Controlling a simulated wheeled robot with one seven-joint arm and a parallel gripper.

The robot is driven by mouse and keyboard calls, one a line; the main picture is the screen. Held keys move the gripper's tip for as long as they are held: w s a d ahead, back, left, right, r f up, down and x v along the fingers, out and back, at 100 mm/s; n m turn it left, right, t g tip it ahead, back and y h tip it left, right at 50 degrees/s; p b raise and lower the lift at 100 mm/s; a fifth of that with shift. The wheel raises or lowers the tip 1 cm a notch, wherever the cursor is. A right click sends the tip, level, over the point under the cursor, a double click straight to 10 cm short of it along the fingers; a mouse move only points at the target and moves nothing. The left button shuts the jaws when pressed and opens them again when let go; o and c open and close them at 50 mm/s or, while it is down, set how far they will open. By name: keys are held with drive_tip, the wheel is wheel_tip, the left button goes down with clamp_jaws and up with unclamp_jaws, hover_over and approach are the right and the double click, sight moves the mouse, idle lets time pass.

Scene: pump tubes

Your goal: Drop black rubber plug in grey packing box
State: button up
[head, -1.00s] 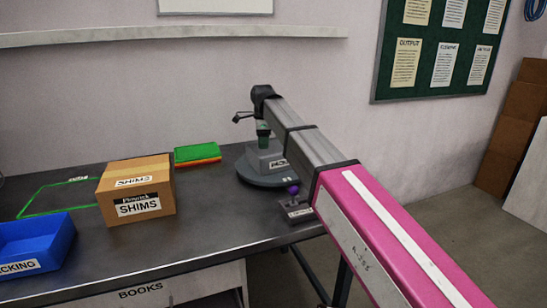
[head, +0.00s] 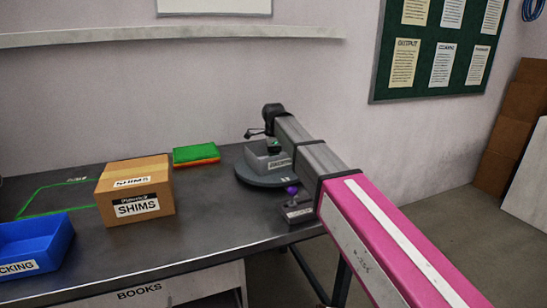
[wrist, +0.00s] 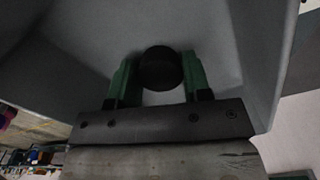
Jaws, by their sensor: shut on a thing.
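The black rubber plug (wrist: 160,68) is a dark round piece between the two green fingers of my gripper (wrist: 158,80) in the wrist view. The gripper is shut on it. Grey walls of the grey packing box (wrist: 225,60) surround the fingers and plug there. In the head view the small grey box (head: 262,161) stands on a round dark base at the back right of the bench. My gripper (head: 274,146) is at its open top; the plug is hidden in that view.
A cardboard SHIMS box (head: 135,190), a blue bin (head: 35,243) and a green-and-orange block (head: 196,154) stand to the left on the dark bench (head: 215,215). A joystick with a purple knob (head: 292,190) stands in front of the grey box.

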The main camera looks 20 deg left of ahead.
drive_tip(key=shift+f, duration=0.1)
drive_tip(key=o, duration=0.9)
wheel_tip(320, 180, up, 12)
